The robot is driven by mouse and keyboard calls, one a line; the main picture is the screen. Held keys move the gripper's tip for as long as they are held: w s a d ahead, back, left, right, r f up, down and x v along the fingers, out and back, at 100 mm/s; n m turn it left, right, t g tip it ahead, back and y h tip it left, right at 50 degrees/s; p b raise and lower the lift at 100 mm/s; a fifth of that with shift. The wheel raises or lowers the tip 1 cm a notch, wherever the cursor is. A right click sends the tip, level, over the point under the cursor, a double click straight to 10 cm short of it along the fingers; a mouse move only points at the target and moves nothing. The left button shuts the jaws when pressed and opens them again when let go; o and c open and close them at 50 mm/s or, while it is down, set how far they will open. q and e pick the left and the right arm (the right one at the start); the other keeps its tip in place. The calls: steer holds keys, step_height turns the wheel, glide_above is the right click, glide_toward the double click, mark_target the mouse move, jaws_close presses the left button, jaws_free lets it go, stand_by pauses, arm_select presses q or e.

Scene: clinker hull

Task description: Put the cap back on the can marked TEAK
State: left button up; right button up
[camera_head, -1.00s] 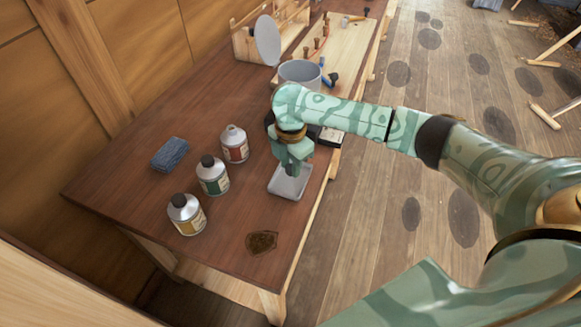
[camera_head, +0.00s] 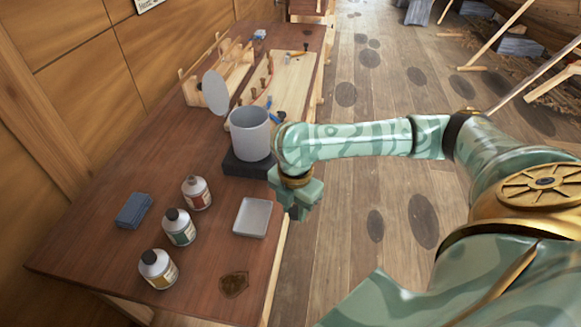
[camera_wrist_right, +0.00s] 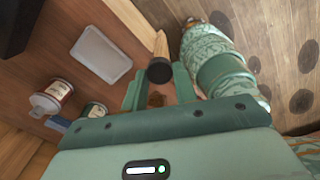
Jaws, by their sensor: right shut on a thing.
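Three cans stand on the bench: a red-labelled one (camera_head: 197,193) whose neck is bare, a green-labelled one (camera_head: 179,227) with a dark cap, and a yellow-labelled one (camera_head: 158,269) with a dark cap. The lettering is too small to read. My right gripper (camera_head: 298,213) is by the bench's right edge, right of the grey tray (camera_head: 253,217) and apart from the cans. In the wrist view it is shut on a round black cap (camera_wrist_right: 159,70) between its fingertips. The red-labelled can (camera_wrist_right: 52,96) also shows there. My left gripper is out of view.
A grey pot (camera_head: 250,137) stands on a dark block (camera_head: 246,166) behind the tray, its round lid (camera_head: 215,92) raised. A blue sponge (camera_head: 133,210) lies left of the cans. A dark stain (camera_head: 233,284) marks the front. Bare bench lies between cans and tray.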

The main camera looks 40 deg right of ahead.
steer(key=shift+a, duration=0.1)
steer(key=shift+a+r+m, duration=0.15)
steer(key=shift+a+m, duration=0.05)
steer(key=shift+m, duration=0.3)
steer(key=s+a+r+m+b, duration=0.1)
steer(key=a+r+m+b, duration=0.3)
steer(key=m, duration=1.6)
steer(key=a+r, duration=0.3)
steer(key=shift+s+a+r, duration=0.2)
steer(key=shift+r, duration=0.05)
